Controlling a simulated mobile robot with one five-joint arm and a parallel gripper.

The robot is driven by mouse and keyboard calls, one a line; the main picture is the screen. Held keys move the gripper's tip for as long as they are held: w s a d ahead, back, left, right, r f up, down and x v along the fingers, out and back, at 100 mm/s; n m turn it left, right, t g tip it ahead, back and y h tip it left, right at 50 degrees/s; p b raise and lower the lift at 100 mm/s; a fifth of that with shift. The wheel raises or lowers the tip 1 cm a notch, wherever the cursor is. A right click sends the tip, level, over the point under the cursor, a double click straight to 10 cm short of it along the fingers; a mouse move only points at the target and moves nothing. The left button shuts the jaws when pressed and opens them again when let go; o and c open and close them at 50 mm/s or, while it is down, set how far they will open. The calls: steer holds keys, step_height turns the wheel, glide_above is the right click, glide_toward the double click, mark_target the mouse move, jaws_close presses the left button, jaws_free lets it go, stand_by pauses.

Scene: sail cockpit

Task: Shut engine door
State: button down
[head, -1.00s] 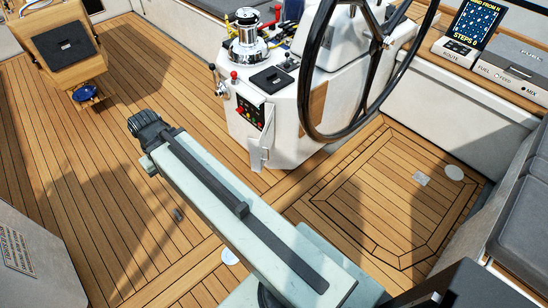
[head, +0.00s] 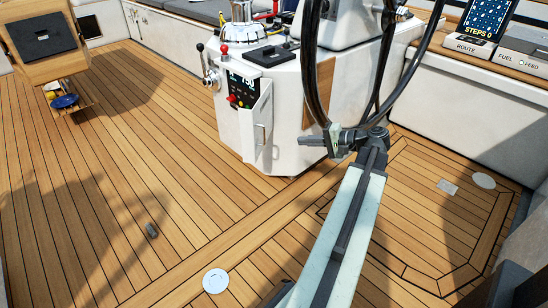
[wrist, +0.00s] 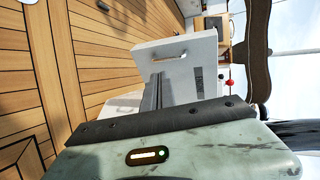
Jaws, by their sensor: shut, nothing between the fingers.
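The engine door is a white panel with a handle slot (head: 262,130) on the front of the white pedestal (head: 290,120). It stands open, swung outward from the dark recess with coloured buttons (head: 234,95). My gripper (head: 308,141) is shut and empty, to the right of the door in the head view and pointing left toward it. The door also shows in the wrist view (wrist: 205,50), beyond my shut fingers (wrist: 155,85), which overlap its lower edge. I cannot tell whether they touch it.
The steering wheel (head: 312,70) stands just above and behind my gripper. A red-knobbed lever (head: 224,50) is left of the pedestal top. A wooden box with a black pad (head: 35,35) is at the far left. The deck in front of the pedestal is mostly clear.

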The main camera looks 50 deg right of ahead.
steer(key=r+b+x, duration=0.1)
steer(key=b+x, duration=0.2)
steer(key=x, duration=1)
steer(key=shift+w+d, duration=0.25)
